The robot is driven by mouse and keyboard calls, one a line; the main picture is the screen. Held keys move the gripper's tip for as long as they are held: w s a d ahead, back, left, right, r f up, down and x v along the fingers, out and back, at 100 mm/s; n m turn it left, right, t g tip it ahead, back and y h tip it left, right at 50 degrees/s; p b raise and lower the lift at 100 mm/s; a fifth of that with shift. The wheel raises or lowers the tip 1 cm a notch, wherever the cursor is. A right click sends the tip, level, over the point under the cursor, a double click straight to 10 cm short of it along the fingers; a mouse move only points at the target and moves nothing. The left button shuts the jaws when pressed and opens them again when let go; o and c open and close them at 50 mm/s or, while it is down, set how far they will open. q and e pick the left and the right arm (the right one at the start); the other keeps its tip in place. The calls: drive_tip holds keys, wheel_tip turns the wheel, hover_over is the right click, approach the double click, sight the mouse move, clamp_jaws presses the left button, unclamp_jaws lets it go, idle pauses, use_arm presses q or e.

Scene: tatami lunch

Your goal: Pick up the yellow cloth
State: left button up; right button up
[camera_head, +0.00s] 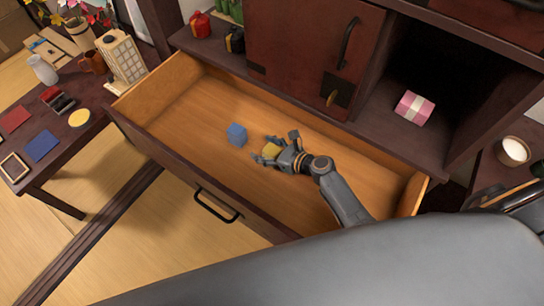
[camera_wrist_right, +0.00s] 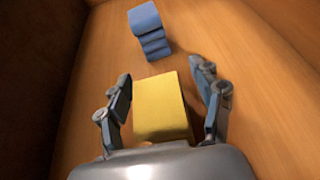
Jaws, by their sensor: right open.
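The yellow cloth (camera_head: 271,151) lies folded in the open wooden drawer, partly hidden by my right gripper in the head view. In the right wrist view the yellow cloth (camera_wrist_right: 162,106) sits between the two fingers, with a small gap on each side. My right gripper (camera_head: 271,149) is down inside the drawer, open around the cloth. It also shows in the right wrist view (camera_wrist_right: 163,100). My left gripper is not in view.
A folded blue cloth (camera_head: 237,135) lies in the drawer just left of my right gripper. The drawer (camera_head: 180,120) has raised walls around it. The cabinet (camera_head: 300,50) stands behind, with a pink box (camera_head: 414,108) on its shelf. A low table (camera_head: 75,145) stands at left.

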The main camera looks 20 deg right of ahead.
drive_tip(key=shift+w+a+f, duration=0.2)
drive_tip(key=shift+w, duration=0.15)
drive_tip(key=shift+c, duration=0.4)
drive_tip(key=c, duration=1.3)
drive_tip(key=shift+r, duration=0.1)
clamp_jaws()
